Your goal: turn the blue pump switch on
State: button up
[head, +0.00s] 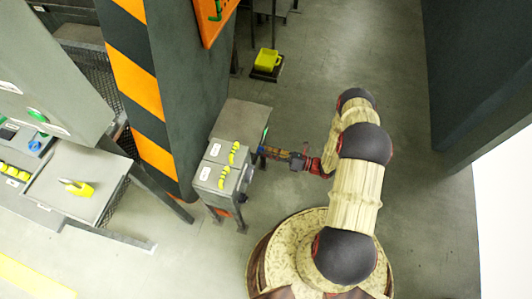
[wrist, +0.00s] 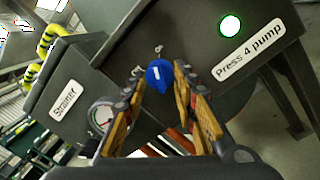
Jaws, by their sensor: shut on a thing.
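The blue pump switch (wrist: 158,77) is a round knob with a white pointer mark, on the dark panel labelled "Press 4 pump" (wrist: 248,51). A round lamp (wrist: 230,25) on that panel glows green. My gripper (wrist: 159,70) is shut on the blue switch, with one finger on each side of it. In the head view my gripper (head: 264,151) reaches the right side of the grey control boxes (head: 222,172). The switch itself cannot be made out there.
A striped pillar (head: 140,80) stands behind the boxes. A yellow bin (head: 267,59) sits on the floor farther back. The floor to the right is clear.

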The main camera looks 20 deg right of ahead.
jog(key=shift+m, duration=0.9)
jog(key=o, duration=1.1)
jog(key=shift+c, duration=0.2)
jog(key=shift+o, duration=0.5)
jog(key=v, duration=1.2)
jog(key=shift+s, duration=0.15)
